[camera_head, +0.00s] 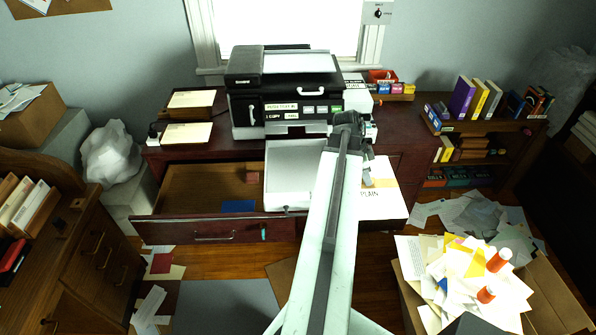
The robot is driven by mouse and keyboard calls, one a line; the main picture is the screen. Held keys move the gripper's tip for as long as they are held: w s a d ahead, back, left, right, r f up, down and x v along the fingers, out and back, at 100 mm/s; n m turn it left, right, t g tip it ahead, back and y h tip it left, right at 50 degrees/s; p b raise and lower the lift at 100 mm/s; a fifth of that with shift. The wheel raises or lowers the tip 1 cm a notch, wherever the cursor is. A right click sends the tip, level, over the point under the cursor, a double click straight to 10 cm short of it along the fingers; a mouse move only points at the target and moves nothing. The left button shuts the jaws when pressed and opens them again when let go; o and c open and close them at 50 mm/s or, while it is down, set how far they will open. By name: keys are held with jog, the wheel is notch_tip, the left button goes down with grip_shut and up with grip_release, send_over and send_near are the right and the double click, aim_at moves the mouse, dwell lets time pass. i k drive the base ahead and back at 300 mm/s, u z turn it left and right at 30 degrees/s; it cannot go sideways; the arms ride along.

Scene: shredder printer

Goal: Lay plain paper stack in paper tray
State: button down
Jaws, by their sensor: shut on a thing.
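The plain paper stack (385,200) is a white block with a printed word PLAIN near its lower left. My arm covers its left side. My gripper (367,173) is shut on the stack near its upper left, partly hidden by my own arm. The paper tray (290,188) is a pale, flat tray extending forward from under the black and white printer (285,92). The tray lies just left of the stack, with my arm crossing in front of its right side. No paper shows on the visible part of the tray.
Below the tray, an open desk drawer (210,229) holds a blue item (238,206). An overfull cardboard box of papers (557,300) stands at lower right. A low bookshelf (505,160) is at right. A wooden cabinet (85,270) is at left.

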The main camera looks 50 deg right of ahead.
aim_at(294, 170)
jog(key=i, duration=0.95)
